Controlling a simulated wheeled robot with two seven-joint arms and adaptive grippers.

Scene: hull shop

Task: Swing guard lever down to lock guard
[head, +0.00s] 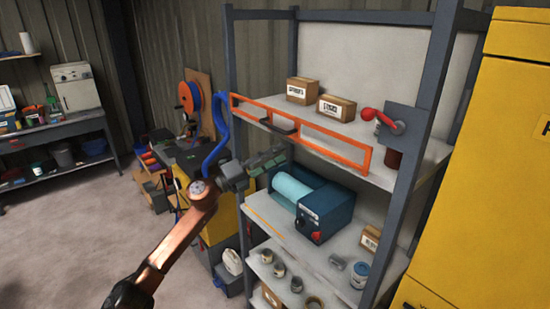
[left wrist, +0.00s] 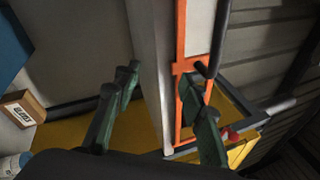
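The orange guard (head: 318,139) is an open rectangular frame along the front edge of the upper shelf, with a black handle (head: 280,124) near its left part. The guard lever (head: 374,115) has a red grip and points left from its pivot on a grey plate (head: 408,118) at the right shelf post. My left gripper (head: 264,161) is open in front of the shelf, below the guard's left half and well left of the lever. In the left wrist view its green-padded fingers (left wrist: 160,108) stand apart, with a pale shelf edge and the orange guard (left wrist: 180,50) beyond. My right gripper is out of view.
Two cardboard boxes (head: 337,108) stand on the upper shelf behind the guard. A blue machine (head: 325,211) with a light blue roll sits on the shelf below. Cans (head: 280,269) stand lower down. A yellow cabinet (head: 490,170) closes off the right side. The floor at left is clear.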

